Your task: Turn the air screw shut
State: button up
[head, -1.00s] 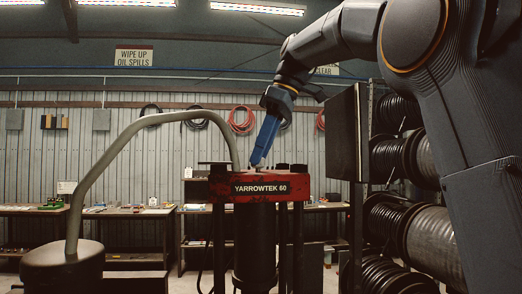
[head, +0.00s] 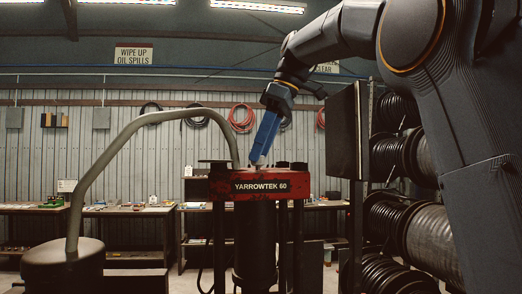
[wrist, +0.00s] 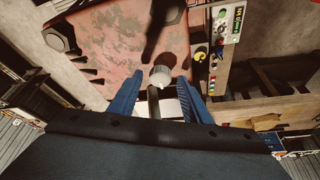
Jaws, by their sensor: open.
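The red crimper head (head: 225,189), labelled YARROWTEK 60, stands in the middle of the head view. My gripper (head: 259,163) points down at its top, where the fingertips are too small to tell contact. In the wrist view, my gripper (wrist: 158,86) has its two blue fingers apart. A small pale round knob (wrist: 160,75), which looks like the air screw, shows between and just beyond the fingertips, over the edge of the worn red plate (wrist: 115,50). I cannot tell whether the fingers touch it or how far it is turned.
A thick curved hose (head: 100,165) rises from a dark drum (head: 62,268) and arches to the crimper's left side. A dark upright panel (head: 343,135) and hose reels (head: 435,240) stand at the right. Workbenches (head: 125,211) line the back wall.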

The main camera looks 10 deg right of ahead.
jog(key=v, duration=0.7)
jog(key=shift+d+r, duration=0.2)
jog(key=shift+r, duration=0.05)
dwell(0.4)
